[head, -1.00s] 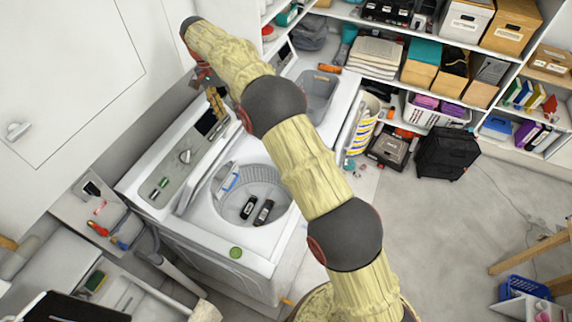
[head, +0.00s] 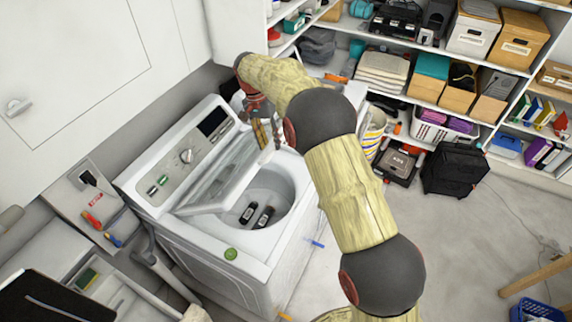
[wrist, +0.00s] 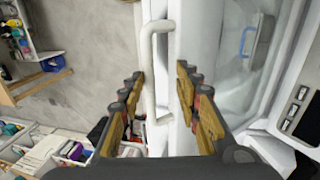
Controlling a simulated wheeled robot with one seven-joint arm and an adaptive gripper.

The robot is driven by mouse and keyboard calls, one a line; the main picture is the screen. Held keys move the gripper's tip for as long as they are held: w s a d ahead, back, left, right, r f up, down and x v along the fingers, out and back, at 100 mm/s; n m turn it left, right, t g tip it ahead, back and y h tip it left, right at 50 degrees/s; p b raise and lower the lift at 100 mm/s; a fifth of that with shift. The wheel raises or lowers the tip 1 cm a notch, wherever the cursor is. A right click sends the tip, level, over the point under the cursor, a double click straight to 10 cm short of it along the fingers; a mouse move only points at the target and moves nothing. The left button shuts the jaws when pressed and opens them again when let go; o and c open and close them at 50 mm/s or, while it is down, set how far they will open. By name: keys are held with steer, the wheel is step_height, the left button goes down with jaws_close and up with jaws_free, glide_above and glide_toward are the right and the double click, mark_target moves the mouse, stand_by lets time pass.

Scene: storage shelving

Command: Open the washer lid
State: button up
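The white washer (head: 205,250) stands at centre left in the head view. Its lid (head: 215,185) is raised partway, tilted over the round tub. My gripper (head: 267,132) is at the back right of the washer, near the lid's upper right end. In the wrist view my gripper (wrist: 160,76) is open, its two fingers apart. A white bar handle (wrist: 151,70) shows between the fingers, along a white edge; I cannot tell whether they touch it. The lid's clear window (wrist: 228,50) appears to be to the right of the fingers.
Two dark bottles, one (head: 265,217) clearly seen, are in the tub. A green round item (head: 231,254) lies on the washer's front rim. Shelves with boxes (head: 472,35) line the back. A black bag (head: 455,168) stands on the floor. Open floor (head: 450,240) lies to the right.

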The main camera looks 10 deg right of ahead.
steer(key=s+d+f+b, duration=0.2)
steer(key=s+d+f, duration=0.1)
steer(key=d+f, duration=0.1)
steer(key=shift+d+f+b, duration=0.15)
steer(key=shift+f+b, duration=0.25)
steer(key=shift+f, duration=0.45)
